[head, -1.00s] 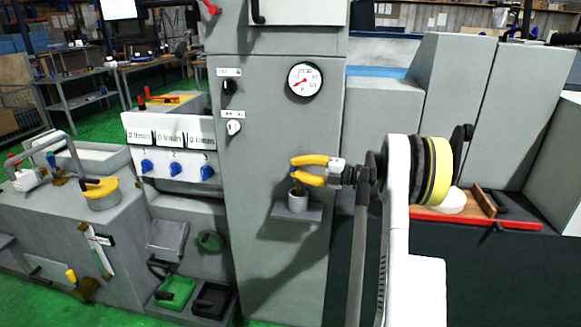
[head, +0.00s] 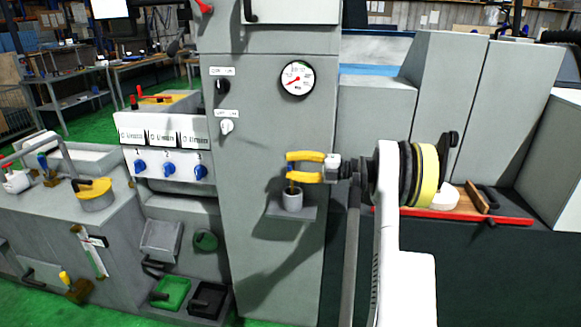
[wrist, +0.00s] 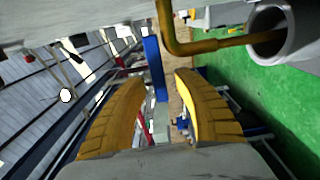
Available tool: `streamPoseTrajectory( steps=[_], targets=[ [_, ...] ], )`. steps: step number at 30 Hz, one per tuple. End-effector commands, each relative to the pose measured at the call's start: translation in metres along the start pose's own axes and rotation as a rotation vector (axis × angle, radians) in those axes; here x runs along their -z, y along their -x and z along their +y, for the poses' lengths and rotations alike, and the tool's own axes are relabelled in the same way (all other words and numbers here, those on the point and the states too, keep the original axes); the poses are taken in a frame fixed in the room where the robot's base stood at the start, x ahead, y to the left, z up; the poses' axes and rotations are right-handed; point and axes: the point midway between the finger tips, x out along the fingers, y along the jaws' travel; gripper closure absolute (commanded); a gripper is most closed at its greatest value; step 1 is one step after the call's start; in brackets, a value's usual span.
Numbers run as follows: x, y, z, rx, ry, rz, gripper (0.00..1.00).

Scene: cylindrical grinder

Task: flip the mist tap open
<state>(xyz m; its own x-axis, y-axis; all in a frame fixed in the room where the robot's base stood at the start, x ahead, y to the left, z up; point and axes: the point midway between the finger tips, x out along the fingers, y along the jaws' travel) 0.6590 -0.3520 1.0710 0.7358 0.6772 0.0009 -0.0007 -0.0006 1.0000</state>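My gripper (head: 290,168) is open, its two yellow fingers apart, in front of the grey column in the head view. Right at its fingertips a thin brass pipe (head: 292,187) rises from a grey cup (head: 292,201) on a small shelf. In the wrist view a flat blue lever (wrist: 154,68) lies in line with the gap between the open fingers (wrist: 160,85). The bent brass pipe (wrist: 176,38) and the cup (wrist: 290,30) show beside it. I take this lever and pipe as the mist tap. In the head view the fingers hide most of the lever. I cannot tell whether they touch it.
A pressure gauge (head: 297,78) and a black knob (head: 222,86) sit on the column above. Blue knobs (head: 170,169) are to the left. A yellow-handled valve (head: 95,193) and another blue lever (head: 43,162) stand on the tank at the far left.

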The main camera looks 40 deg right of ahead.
Motion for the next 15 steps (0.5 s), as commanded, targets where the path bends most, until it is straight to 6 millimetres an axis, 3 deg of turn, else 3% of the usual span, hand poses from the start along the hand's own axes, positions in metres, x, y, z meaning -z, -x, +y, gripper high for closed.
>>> streamPoseTrajectory(
  steps=[8, 15],
  targets=[
    [0.0, 0.003, -0.001, 0.001, 0.0, -0.001, 0.64],
    [-0.001, 0.043, 0.0, 0.001, 0.0, -0.005, 0.64]
  ],
)
